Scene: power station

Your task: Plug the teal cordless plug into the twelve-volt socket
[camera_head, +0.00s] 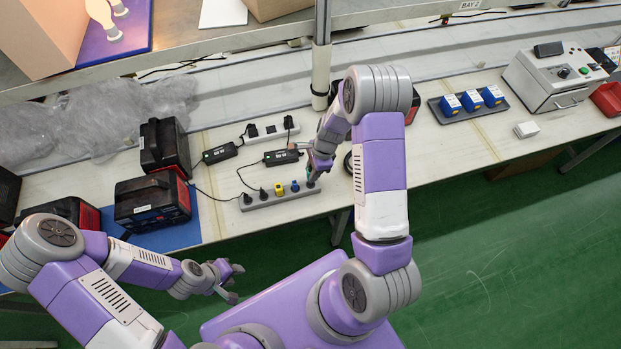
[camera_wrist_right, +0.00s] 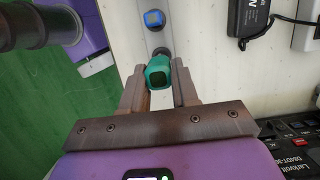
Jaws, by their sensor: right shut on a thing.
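The teal plug (camera_wrist_right: 158,74) is between the two fingers of my right gripper (camera_wrist_right: 160,88), which is shut on it in the right wrist view. In the head view my right gripper (camera_head: 313,178) is low over the right end of a grey power strip (camera_head: 262,203). Part of a dark round socket (camera_wrist_right: 160,51) shows just beyond the plug; I cannot tell whether the plug touches it or read any voltage label. A blue plug (camera_wrist_right: 153,18) sits farther along the strip. My left gripper (camera_head: 234,283) is open and empty, away from the bench.
The strip also carries a yellow plug (camera_head: 279,189) and black plugs (camera_head: 263,194). Black adapters (camera_head: 219,153) with cables lie behind it. Black and red battery units (camera_head: 152,203) stand left. A vertical post (camera_head: 321,70) rises behind my right arm. The bench right of that arm has free room.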

